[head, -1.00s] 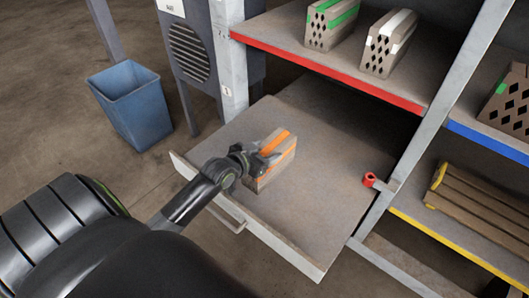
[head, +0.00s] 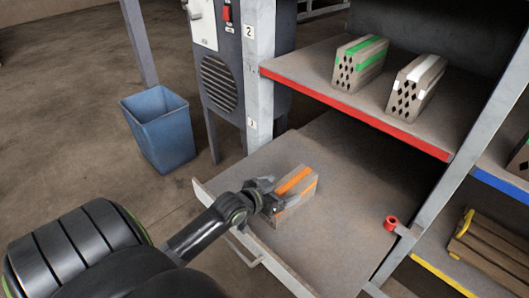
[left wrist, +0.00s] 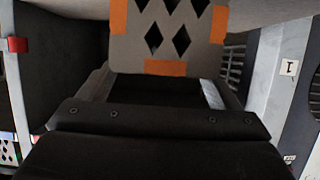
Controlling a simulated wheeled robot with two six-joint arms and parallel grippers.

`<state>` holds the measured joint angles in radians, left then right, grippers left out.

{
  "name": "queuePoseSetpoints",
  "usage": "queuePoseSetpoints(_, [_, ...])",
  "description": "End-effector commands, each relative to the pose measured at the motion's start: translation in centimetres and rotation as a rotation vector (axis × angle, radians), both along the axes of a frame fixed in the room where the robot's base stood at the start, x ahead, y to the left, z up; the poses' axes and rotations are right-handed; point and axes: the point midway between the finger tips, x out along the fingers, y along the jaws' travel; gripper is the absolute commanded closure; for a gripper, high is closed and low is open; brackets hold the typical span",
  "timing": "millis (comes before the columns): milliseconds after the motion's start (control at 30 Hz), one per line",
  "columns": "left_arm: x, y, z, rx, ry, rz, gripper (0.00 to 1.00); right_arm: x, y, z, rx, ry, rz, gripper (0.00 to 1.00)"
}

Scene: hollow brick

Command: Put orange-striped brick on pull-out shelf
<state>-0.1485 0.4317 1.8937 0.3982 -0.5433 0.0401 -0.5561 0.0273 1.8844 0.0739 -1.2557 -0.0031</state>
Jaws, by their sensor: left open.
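The orange-striped brick (head: 298,188) stands on the pull-out shelf (head: 335,215), near its front left part. My left gripper (head: 268,194) is open at the brick's near end, with its fingers close to it. I cannot tell whether they touch it. In the left wrist view, the end face of the brick (left wrist: 190,50), with diamond holes and orange patches, stands just beyond the gripper; its top is cut off. The pull-out shelf (head: 225,212) is drawn out, its front edge and handle towards me. My right gripper is not in view.
A green-striped brick (head: 360,63) and a white-striped brick (head: 416,88) stand on the red-edged shelf (head: 300,75) above. A red knob (head: 391,223) sits by the right post. A blue bin (head: 160,130) stands left. The pull-out shelf's right part is bare.

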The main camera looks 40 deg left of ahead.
Motion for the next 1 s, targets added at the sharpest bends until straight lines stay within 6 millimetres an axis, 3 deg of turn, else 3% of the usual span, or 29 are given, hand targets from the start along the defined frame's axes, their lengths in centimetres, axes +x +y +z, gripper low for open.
queuePoseSetpoints(300, [-5.5, 0.5, 2.4, 0.003, 0.002, -0.001, 0.15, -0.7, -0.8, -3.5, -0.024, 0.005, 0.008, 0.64])
queuePoseSetpoints(500, [-7.6, 0.6, 3.3, 0.003, 0.001, 0.000, 0.15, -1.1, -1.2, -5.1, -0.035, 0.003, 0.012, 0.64])
queuePoseSetpoints(1000, [-8.5, 0.7, 3.6, 0.001, -0.001, 0.000, 0.15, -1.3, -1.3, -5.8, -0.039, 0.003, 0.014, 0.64])
